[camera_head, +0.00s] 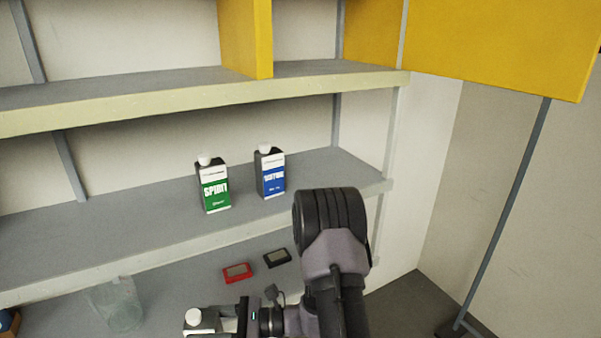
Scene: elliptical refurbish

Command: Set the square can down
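A square can with a white cap (195,317) shows at the bottom edge, seen from above. My gripper (216,321) reaches in from the right with its dark fingers at this can and appears shut on it. The can's lower part is cut off by the frame, so I cannot see whether its base touches anything. A can with a green label (215,192) and a can with a blue label (272,180) stand upright and apart on the middle shelf (120,225), beyond my gripper.
A small red item (237,272) and a small black item (277,258) lie on the lower surface, close to my arm. A clear glass container (120,306) stands left of the held can. The middle shelf's left part is bare. A yellow panel (500,45) hangs at upper right.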

